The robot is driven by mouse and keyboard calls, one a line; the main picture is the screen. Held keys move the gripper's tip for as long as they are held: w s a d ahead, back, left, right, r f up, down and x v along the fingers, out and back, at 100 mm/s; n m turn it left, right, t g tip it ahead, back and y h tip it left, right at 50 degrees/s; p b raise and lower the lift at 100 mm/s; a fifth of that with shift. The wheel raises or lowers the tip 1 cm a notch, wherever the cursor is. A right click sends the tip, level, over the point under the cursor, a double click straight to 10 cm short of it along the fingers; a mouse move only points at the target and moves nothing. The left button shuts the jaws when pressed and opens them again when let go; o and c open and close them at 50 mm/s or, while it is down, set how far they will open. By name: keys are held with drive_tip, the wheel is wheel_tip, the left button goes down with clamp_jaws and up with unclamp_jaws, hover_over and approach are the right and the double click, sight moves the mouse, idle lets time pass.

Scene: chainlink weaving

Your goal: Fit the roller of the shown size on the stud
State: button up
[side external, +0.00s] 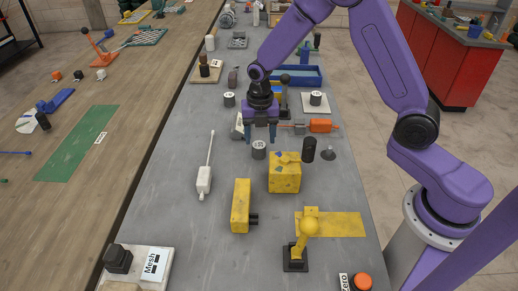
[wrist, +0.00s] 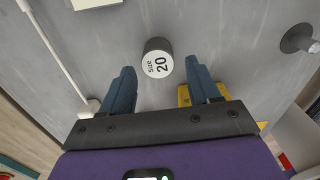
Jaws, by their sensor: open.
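A dark grey roller (side external: 259,152) with a white top stands upright on the grey bench. In the wrist view the roller (wrist: 158,60) reads "Size 20". My gripper (side external: 260,135) points down just above it, blue fingers apart. In the wrist view the roller appears beyond my open gripper (wrist: 165,80), with nothing between the fingers. The stud (side external: 328,153) stands on a round grey base at the right; it also shows in the wrist view (wrist: 300,40). Another white-topped roller (side external: 230,99) stands farther back, and another labelled piece (side external: 316,99) sits on a pale plate; their labels are too small to read.
A white box with a rod (side external: 204,180) lies left. Another yellow block (side external: 240,205) is nearer. A blue tray (side external: 300,76) is behind.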

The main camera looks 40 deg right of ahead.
sight(259, 145)
drive_tip(key=shift+w+a+f, duration=0.1)
drive_tip(key=shift+f, duration=2.1)
drive_tip(key=c, duration=0.9)
drive_tip(key=shift+c, duration=0.2)
drive_tip(key=shift+r, duration=0.15)
drive_tip(key=r, duration=0.9)
drive_tip(key=shift+d+r, duration=0.2)
drive_tip(key=shift+r, duration=0.05)
drive_tip(key=s+d+m, duration=0.1)
drive_tip(key=s+d, duration=1.3)
drive_tip(key=shift+s+d+r, duration=0.2)
drive_tip(key=shift+d+r, duration=0.2)
drive_tip(key=shift+r, duration=0.05)
